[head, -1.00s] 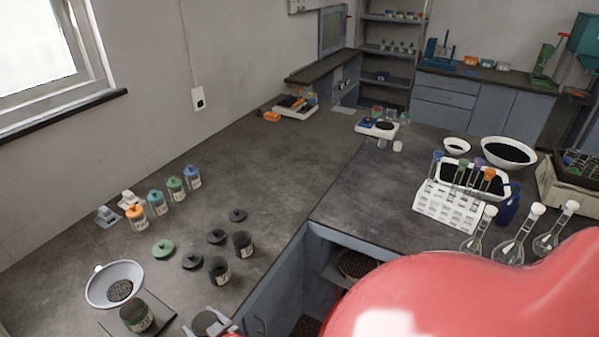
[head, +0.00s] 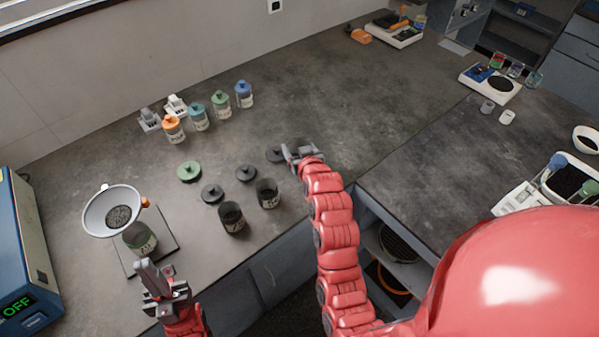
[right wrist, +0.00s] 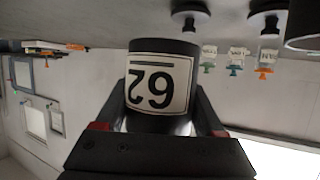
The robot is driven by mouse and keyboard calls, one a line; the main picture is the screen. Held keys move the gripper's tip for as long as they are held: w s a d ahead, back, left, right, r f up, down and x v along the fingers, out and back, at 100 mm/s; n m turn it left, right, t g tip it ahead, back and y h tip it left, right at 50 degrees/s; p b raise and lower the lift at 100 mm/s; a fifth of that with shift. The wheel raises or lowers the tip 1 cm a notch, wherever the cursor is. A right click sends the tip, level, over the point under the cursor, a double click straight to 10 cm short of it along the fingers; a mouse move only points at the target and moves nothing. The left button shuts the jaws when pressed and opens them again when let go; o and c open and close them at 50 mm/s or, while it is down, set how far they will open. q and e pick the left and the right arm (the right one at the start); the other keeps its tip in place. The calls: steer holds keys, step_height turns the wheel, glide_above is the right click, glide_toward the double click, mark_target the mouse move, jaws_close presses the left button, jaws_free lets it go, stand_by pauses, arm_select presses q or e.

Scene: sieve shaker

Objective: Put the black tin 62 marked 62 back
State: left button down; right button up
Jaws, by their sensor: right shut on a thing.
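The black tin 62 (right wrist: 158,85) is shut between the fingers of my right gripper (right wrist: 160,120). Its white label reads 62, upside down in the right wrist view, so the tin is upright. In the head view my right gripper (head: 300,155) is at the far right end of the row of black tins and mostly hides tin 62. I cannot tell whether its base touches the bench. A black lid (head: 275,155) lies just left of it. My left gripper (head: 158,275) is in front of the balance; its finger gap is unclear.
Two open black tins (head: 231,219) (head: 268,194) stand nearer on the bench (head: 330,95), with black lids (head: 212,193) (head: 246,173) behind them. A green lid (head: 189,171) lies further left. A green tin (head: 140,240) and a funnel (head: 112,210) are by the balance. Several coloured-lid jars (head: 198,117) stand behind.

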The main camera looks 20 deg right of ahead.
step_height(320, 180, down, 5)
steer(key=shift+d+r+p, duration=0.1)
steer(key=shift+r+p, duration=0.1)
steer(key=shift+p, duration=0.3)
step_height(320, 180, down, 3)
steer(key=shift+r+p, duration=0.1)
steer(key=shift+p, duration=0.45)
steer(key=shift+f, duration=0.35)
steer(key=o, duration=1)
steer(key=shift+f, duration=0.15)
steer(key=shift+c, duration=0.2)
steer(key=o, duration=0.4)
steer(key=shift+o, duration=0.2)
steer(key=shift+s+r, duration=0.1)
steer(key=shift+r, duration=0.1)
